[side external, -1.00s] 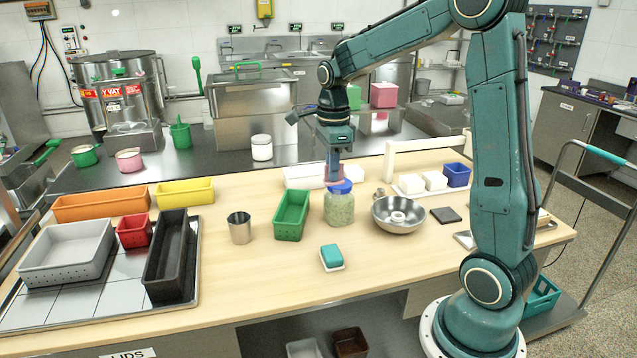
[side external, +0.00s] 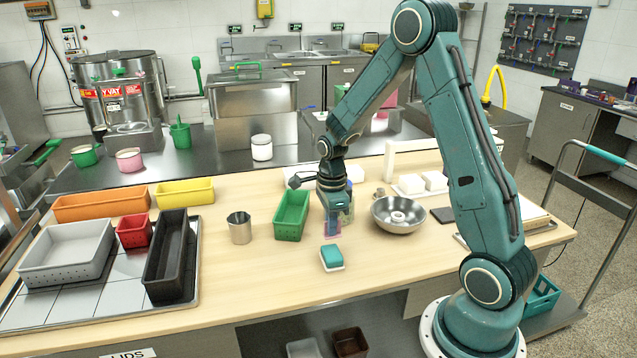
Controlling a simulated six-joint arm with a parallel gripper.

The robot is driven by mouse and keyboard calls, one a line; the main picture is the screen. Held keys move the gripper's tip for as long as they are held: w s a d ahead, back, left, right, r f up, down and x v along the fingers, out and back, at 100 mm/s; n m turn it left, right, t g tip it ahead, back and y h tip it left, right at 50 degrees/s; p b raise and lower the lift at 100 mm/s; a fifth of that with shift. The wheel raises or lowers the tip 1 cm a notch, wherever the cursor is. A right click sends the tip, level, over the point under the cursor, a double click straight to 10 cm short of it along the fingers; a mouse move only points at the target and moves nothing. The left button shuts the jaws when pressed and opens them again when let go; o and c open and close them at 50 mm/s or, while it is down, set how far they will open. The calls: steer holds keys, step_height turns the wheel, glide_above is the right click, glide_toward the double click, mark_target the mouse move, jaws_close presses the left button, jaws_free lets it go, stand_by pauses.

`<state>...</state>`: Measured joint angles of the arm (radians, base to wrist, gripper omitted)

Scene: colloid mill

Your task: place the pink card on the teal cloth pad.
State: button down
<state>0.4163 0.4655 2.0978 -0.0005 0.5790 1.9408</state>
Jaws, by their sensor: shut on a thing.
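The pink card (side external: 325,229) shows as a small pink patch at the fingertips of my gripper (side external: 332,228), which is shut on it and points straight down. Most of the card is hidden by the fingers. It is low over the table, and I cannot tell whether its lower edge touches the wood. The teal pad (side external: 331,256), a small teal block with a white underside, lies on the table just in front of my gripper, apart from it.
A glass jar (side external: 347,215) stands behind my gripper, mostly hidden. A green bin (side external: 292,215) and a metal cup (side external: 239,228) stand to the left; a steel bowl (side external: 398,214) to the right. The table front (side external: 270,280) is clear.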

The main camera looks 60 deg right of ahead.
mark_target(331, 238)
steer(key=shift+f, duration=0.3)
steer(key=shift+f, duration=0.1)
steer(key=shift+f, duration=2)
steer(key=shift+f, duration=0.15)
steer(key=c, duration=1.6)
jaws_free()
steer(key=shift+r, duration=0.2)
step_height(331, 238, up, 12)
steer(key=shift+f, duration=0.25)
steer(key=shift+r, duration=0.2)
